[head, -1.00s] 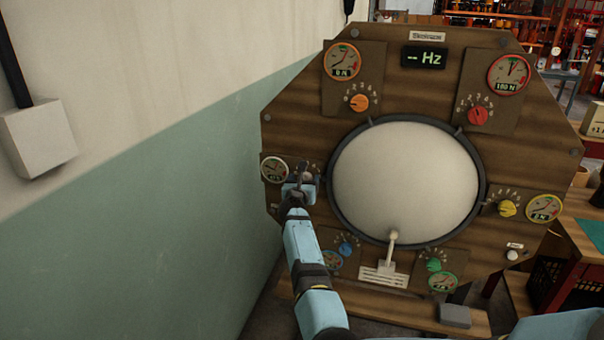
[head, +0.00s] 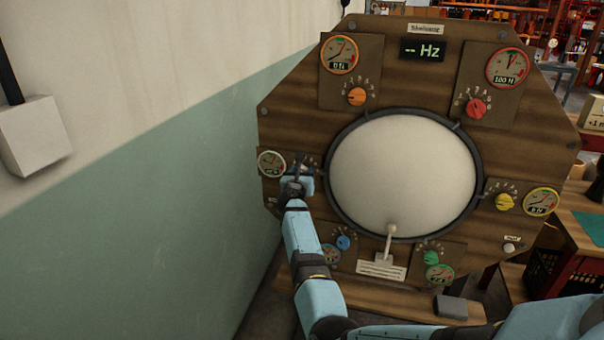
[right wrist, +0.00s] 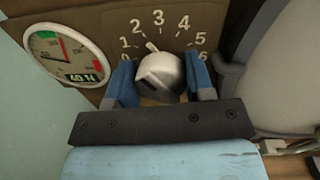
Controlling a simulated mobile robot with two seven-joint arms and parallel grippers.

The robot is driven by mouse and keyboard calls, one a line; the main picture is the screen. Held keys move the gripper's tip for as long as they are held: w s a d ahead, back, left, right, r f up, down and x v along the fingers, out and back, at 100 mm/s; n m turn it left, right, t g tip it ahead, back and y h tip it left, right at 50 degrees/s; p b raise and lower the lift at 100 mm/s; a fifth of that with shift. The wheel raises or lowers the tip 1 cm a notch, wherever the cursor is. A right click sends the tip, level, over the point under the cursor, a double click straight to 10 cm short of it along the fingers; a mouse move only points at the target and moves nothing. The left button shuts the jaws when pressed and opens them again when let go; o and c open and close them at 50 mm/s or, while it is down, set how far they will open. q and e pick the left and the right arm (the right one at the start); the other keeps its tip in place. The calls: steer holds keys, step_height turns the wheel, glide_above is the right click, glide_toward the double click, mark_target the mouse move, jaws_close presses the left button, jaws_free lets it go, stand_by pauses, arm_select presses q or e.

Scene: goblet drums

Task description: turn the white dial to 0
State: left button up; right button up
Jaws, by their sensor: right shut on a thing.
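The white dial (right wrist: 165,78) sits on the panel under a printed scale from 0 to 6 in the right wrist view. Its pointer aims up and slightly left, between 2 and 3 and nearer to 2. My right gripper (right wrist: 163,84) is shut on the dial, with one blue finger on each side. The 0 mark is partly hidden by the left finger. The white-rimmed gauge (right wrist: 70,55) left of the dial shows about 40 N. In the head view, my right gripper (head: 298,176) covers the dial at the panel's left side. My left gripper is not in view.
Orange (head: 356,96), red (head: 476,107), yellow (head: 504,201), green (head: 431,257) and blue (head: 343,242) dials surround the pale round drumhead (head: 403,177). A small lever (head: 389,238) stands below it. The green and white wall (head: 200,200) is close on the left.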

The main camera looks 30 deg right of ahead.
steer(key=shift+r+n+p, duration=0.2)
steer(key=shift+n+p, duration=0.2)
steer(key=shift+p, duration=0.05)
steer(key=n+p, duration=0.3)
steer(key=shift+r, duration=0.1)
steer(key=n+p, duration=0.2)
steer(key=shift+n+g, duration=0.4)
steer(key=shift+n, duration=0.4)
steer(key=shift+n+p, duration=0.9)
steer(key=shift+n, duration=0.1)
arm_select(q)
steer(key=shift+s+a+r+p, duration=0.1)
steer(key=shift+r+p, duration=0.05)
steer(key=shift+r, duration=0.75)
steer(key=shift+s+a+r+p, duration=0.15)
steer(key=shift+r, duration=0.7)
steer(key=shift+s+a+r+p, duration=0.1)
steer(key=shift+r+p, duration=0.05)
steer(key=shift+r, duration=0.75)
arm_select(e)
steer(key=shift+w+f+n, duration=0.1)
steer(key=shift+f+n, duration=0.1)
steer(key=shift+n, duration=0.6)
